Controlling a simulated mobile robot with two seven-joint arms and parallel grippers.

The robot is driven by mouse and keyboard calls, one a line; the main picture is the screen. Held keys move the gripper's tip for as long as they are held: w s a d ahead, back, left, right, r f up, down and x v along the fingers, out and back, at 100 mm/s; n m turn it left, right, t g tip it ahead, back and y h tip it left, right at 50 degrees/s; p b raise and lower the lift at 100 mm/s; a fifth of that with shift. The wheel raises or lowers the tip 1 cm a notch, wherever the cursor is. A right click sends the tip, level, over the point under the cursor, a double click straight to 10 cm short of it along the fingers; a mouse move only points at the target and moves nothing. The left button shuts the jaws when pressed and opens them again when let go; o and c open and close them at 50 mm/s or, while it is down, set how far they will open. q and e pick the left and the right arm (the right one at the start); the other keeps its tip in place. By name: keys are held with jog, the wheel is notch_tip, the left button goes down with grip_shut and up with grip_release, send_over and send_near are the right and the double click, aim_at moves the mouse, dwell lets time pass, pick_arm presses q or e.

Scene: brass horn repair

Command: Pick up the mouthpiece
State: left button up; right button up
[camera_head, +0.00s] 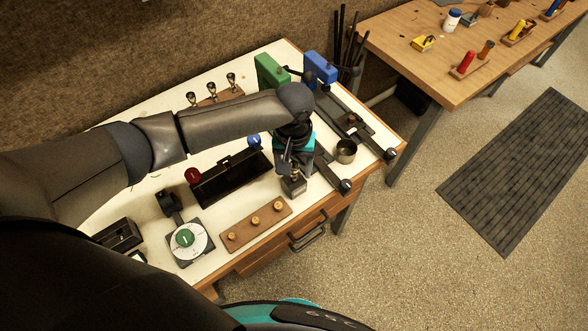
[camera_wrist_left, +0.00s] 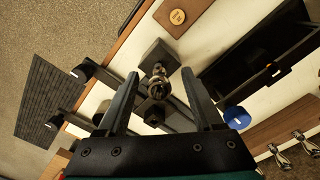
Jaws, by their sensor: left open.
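My left gripper (camera_head: 292,168) points down over the front right of the white-topped bench. In the left wrist view its two fingers (camera_wrist_left: 160,76) are apart. A small shiny metal piece with a round rim, seemingly a mouthpiece (camera_wrist_left: 157,86), shows between and beyond the fingers. It appears to stand on a dark square block (camera_wrist_left: 158,52), which also shows below the gripper in the head view (camera_head: 294,188). I see no finger clearly touching the piece. In the head view the arm and gripper largely hide it. My right gripper is not in view.
Three silver mouthpiece-like pieces (camera_head: 211,90) stand on a wooden rack at the back. A black tray (camera_head: 232,178) and a wooden strip with knobs (camera_head: 255,226) lie left of the gripper. A metal cup (camera_head: 346,151) and dark rails (camera_head: 328,172) lie to its right.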

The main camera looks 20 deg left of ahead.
pick_arm(q)
jog(key=shift+f, duration=0.2)
grip_shut()
dwell(0.4)
